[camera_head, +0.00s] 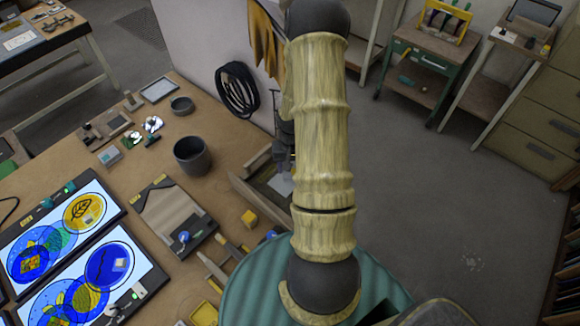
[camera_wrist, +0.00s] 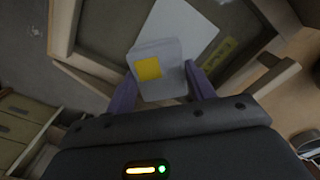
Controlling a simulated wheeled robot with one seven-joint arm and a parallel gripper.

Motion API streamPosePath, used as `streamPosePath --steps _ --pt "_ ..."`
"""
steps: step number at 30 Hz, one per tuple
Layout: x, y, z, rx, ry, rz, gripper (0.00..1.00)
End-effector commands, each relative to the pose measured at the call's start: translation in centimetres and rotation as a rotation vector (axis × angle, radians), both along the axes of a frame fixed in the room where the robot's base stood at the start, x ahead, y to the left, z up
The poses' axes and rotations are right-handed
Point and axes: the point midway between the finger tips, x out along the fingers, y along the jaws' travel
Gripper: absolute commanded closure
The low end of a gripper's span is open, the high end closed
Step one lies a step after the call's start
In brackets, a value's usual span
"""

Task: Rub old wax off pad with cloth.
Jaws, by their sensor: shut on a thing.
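My gripper (camera_wrist: 162,90) is shut on a pale grey, flat piece with a yellow square patch (camera_wrist: 169,52). I cannot tell for sure if this piece is the folded cloth. Beyond it, in the wrist view, a pale rectangular pad (camera_wrist: 200,25) lies inside a wooden-framed tray (camera_wrist: 88,75). The held piece overlaps the pad's near end in the picture. I cannot tell whether they touch, and any wax on the pad is not readable. In the head view my arm hides most of the gripper, and the tray (camera_head: 243,190) shows only in part.
The brown bench (camera_head: 130,180) holds a dark cup (camera_head: 192,156), two lit panels with coloured glass (camera_head: 75,295), a yellow block (camera_head: 249,218) and small tools. A black coil (camera_head: 237,90) hangs on the pale wall. Open floor (camera_head: 440,220) lies right of my arm.

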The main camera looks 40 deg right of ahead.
Motion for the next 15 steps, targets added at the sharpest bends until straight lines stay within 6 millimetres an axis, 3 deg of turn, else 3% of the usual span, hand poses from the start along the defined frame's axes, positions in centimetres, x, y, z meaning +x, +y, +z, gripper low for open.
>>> streamPosePath --steps 1,15 --pt "0.2 -0.1 1.9 -0.004 -0.007 0.0 0.68" --pt "0.3 0.5 5.8 -0.003 -0.004 0.013 0.68"
